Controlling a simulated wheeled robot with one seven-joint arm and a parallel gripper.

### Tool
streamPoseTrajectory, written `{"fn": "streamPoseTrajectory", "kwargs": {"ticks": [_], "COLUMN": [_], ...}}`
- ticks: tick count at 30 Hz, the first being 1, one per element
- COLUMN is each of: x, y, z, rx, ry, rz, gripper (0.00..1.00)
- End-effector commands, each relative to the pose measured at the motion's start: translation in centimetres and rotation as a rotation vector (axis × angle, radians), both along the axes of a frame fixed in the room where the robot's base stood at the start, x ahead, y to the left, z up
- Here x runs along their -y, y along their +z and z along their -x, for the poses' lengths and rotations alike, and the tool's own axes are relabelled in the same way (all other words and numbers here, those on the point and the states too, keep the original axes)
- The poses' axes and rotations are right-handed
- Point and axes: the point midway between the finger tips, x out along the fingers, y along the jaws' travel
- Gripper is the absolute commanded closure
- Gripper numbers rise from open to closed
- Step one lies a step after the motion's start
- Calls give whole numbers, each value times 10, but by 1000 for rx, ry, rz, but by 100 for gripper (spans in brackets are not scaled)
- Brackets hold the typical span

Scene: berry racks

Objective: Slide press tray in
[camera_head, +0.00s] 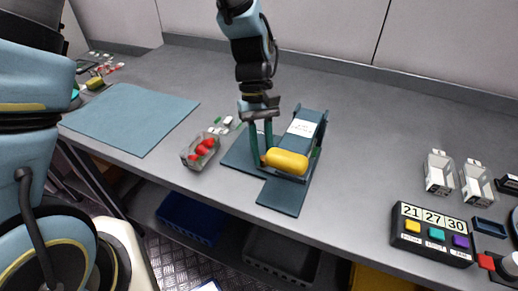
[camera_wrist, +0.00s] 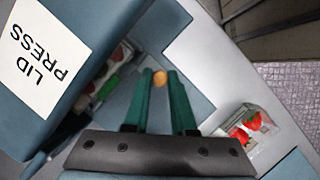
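The lid press (camera_head: 303,127), a dark teal frame, stands mid-table; its white LID PRESS label (camera_wrist: 43,55) fills the wrist view's upper left. A thick yellow bar (camera_head: 287,162) crosses its front. A flat teal plate (camera_head: 282,197), apparently part of the tray or its base, reaches toward the front edge. My gripper (camera_head: 263,162) points down at the press's left side, beside the bar's left end. Its green fingers (camera_wrist: 160,78) stand apart, with a small orange round part (camera_wrist: 160,84) visible between them. I cannot tell whether they touch it. A punnet (camera_wrist: 118,62) shows partly beneath the press.
A clear punnet of strawberries (camera_head: 200,151) stands close left of the press. A blue-grey mat (camera_head: 130,118) lies farther left. Two empty punnets (camera_head: 439,172) and a button box (camera_head: 433,233) are at the right. The table between press and box is clear.

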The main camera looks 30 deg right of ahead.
Motion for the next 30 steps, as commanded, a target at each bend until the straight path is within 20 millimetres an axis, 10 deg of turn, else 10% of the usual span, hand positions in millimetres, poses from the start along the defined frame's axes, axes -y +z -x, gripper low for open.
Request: {"fn": "streamPoseTrajectory", "kwargs": {"ticks": [8, 19, 30], "x": [2, 3, 12], "y": [1, 7, 69], "z": [3, -1, -26], "rx": [-3, -2, 2], "ry": [-2, -1, -1], "rz": [5, 5, 8], "gripper": [46, 46, 46]}}
